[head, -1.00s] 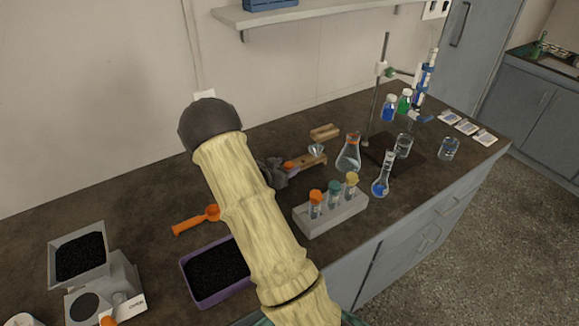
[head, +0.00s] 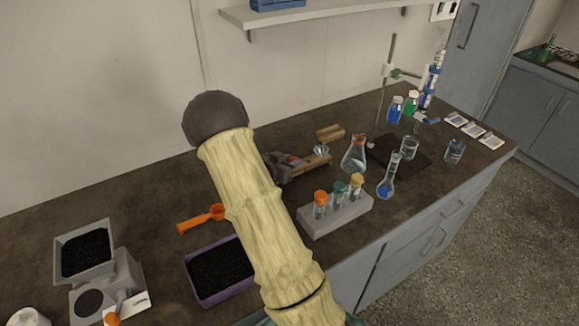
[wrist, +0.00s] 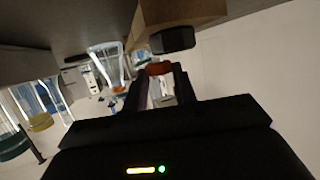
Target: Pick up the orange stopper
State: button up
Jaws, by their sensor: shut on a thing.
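The orange stopper (wrist: 158,68) shows in the wrist view between the tips of my gripper (wrist: 159,82), which is shut on it. I cannot tell whether the stopper still touches that block.
A test tube rack (head: 336,216) holds tubes with orange, teal and yellow caps. A conical flask (head: 354,155) and a blue-filled volumetric flask (head: 387,186) stand right of my gripper. An orange scoop (head: 203,219) and a purple tray (head: 222,289) lie left of my arm.

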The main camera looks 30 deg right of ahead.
notch_tip(320, 180, up, 8)
jog(key=shift+f, duration=0.15)
dwell(0.6)
